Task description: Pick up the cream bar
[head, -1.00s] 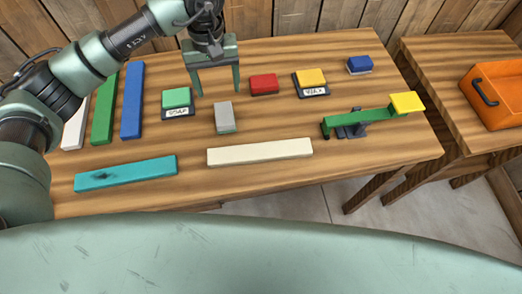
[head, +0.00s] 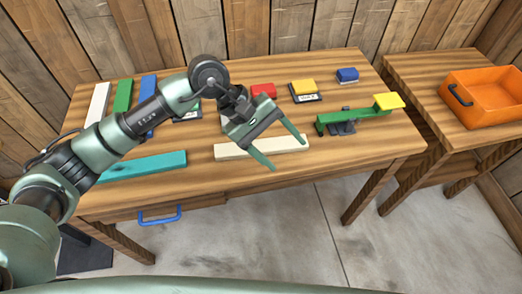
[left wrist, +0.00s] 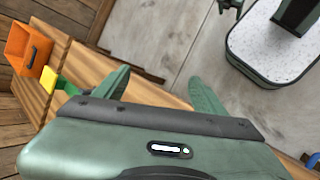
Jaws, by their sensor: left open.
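The cream bar (head: 281,147) lies flat near the front edge of the wooden table, left to right in the head view. My left gripper (head: 287,155) is open and empty. It is tilted over the right part of the bar, and its fingers partly cover it. I cannot tell its height above the bar. In the left wrist view the open fingers of the left gripper (left wrist: 160,76) show against the table edge and floor, and I cannot make out the bar there.
The table (head: 370,150) also holds a teal bar (head: 150,164), white, green and blue bars at the left, and small coloured blocks at the back. A green beam (head: 350,116) with a yellow end stands at the right. An orange crate (head: 490,95) sits on a side table.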

